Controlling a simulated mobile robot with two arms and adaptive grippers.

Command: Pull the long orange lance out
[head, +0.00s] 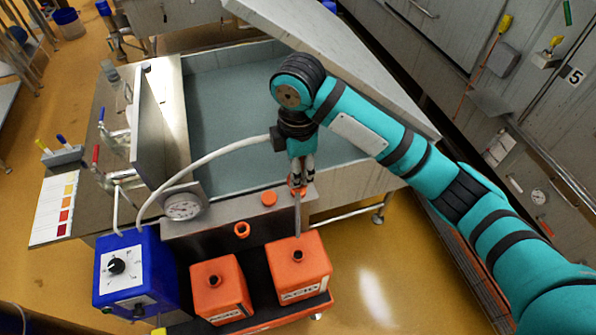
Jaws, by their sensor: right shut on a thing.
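My right gripper (301,187) points down in the middle of the head view, its fingers closed around the orange top of the lance. The lance's thin grey rod (298,215) hangs below the fingers toward the right orange canister (299,273). Whether the rod's lower end is inside or behind this canister cannot be told. The canister has a dark round opening on top and a label reading ACID. A second orange canister (221,288) stands to its left. My left gripper is out of view.
A blue box with a dial (117,267) stands left of the canisters. Orange caps (268,199) and an orange ring (242,230) are by the metal panel (215,223). Behind lies a water-filled vat (225,115).

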